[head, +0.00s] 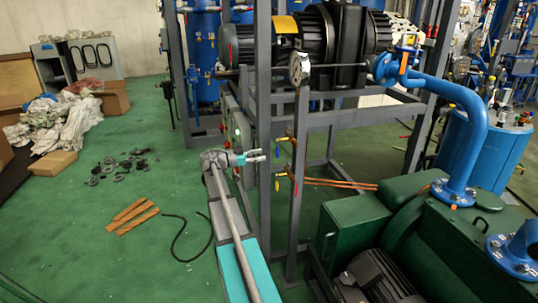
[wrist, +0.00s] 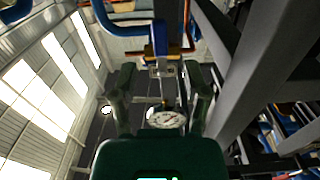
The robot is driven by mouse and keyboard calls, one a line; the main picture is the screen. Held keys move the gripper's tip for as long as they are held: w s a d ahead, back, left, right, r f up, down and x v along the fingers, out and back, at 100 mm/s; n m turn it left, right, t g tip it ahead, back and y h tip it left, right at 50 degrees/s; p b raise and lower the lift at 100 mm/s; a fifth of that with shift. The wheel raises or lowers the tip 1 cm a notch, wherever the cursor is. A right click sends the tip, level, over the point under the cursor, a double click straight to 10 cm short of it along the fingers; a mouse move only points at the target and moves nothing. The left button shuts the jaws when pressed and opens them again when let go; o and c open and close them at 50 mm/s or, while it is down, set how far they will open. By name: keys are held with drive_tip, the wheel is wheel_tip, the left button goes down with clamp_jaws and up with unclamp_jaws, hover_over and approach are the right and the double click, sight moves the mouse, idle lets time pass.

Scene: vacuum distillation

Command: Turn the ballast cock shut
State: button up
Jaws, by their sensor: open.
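My gripper (head: 256,155) is open and empty in the head view, left of a grey upright post (head: 299,190). Two small brass cocks sit on that post, an upper one (head: 283,139) and a lower one (head: 281,174) with a yellow-orange part. The gripper tips are close to them, at a height between the two. I cannot tell which one is the ballast cock. In the wrist view the dark green fingers (wrist: 163,80) stand apart. A round dial gauge (wrist: 166,120) and a small metal fitting (wrist: 163,68) show between them, and contact cannot be told.
The grey steel frame (head: 264,100) stands around the post. A green pump housing (head: 350,230) and a blue pipe (head: 474,130) are at the right. Thin copper lines (head: 340,184) run right from the post. Green floor (head: 110,250) is open at the left, with wooden strips (head: 132,216) lying there.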

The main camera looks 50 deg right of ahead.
sight(278, 148)
drive_tip(key=shift+v, duration=2.4)
drive_tip(key=shift+s+d, duration=0.1)
drive_tip(key=shift+x, duration=5.7)
